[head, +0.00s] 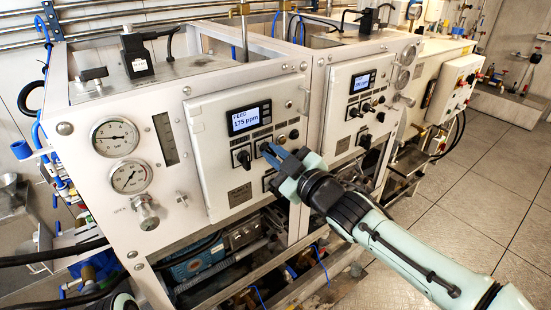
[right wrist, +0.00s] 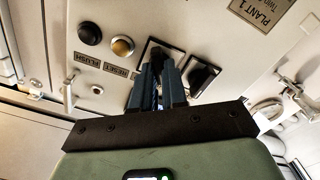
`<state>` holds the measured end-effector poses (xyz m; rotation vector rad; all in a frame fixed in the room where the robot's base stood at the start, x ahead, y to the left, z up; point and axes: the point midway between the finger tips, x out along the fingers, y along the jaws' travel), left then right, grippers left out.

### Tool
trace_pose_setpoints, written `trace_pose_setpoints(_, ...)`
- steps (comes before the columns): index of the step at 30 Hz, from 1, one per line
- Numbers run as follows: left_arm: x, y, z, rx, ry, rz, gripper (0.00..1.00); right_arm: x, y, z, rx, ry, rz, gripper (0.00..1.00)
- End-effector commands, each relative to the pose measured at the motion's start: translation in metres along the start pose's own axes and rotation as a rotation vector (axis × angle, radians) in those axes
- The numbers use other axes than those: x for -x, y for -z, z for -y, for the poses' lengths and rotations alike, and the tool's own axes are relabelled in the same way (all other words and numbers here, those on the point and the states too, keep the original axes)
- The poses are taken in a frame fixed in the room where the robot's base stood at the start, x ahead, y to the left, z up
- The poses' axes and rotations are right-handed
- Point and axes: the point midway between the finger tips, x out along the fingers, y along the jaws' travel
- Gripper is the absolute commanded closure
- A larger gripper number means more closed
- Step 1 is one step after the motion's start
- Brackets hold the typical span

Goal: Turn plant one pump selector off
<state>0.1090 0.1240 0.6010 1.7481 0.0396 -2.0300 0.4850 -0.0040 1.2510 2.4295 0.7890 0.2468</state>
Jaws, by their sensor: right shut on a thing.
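The plant one panel (head: 215,135) is a pale door with a lit display (head: 248,119) reading FEED 175 ppm. My right gripper (head: 270,151) reaches it from the lower right. In the right wrist view, its blue fingers (right wrist: 158,82) are shut on a black selector knob (right wrist: 160,54), whose handle they largely hide, so its setting cannot be read. A second black selector (head: 242,157) is just left of the gripper in the head view, and beside the fingers in the right wrist view (right wrist: 201,75). My left gripper is not in view.
In the right wrist view, a black button (right wrist: 90,33) and an amber button (right wrist: 122,46) sit near the fingers, by FLUSH and RESET labels. Gauges (head: 115,136) are left of the panel. A similar second panel (head: 350,100) stands to the right, beside open floor.

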Motion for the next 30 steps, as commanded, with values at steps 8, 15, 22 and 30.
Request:
trace_pose_setpoints(8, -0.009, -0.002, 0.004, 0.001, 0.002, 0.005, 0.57, 0.000, -0.001, 0.001, 0.232, 0.001, 0.001, 1.00)
trace_pose_setpoints(15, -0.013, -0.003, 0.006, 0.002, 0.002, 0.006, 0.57, 0.000, -0.001, 0.001, 0.371, 0.000, 0.000, 1.00)
trace_pose_setpoints(22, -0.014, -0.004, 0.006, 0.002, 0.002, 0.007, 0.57, 0.000, 0.000, 0.001, 0.439, 0.001, 0.000, 1.00)
trace_pose_setpoints(30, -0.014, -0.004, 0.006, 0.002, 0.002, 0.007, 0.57, 0.000, 0.000, 0.001, 0.460, 0.001, 0.000, 1.00)
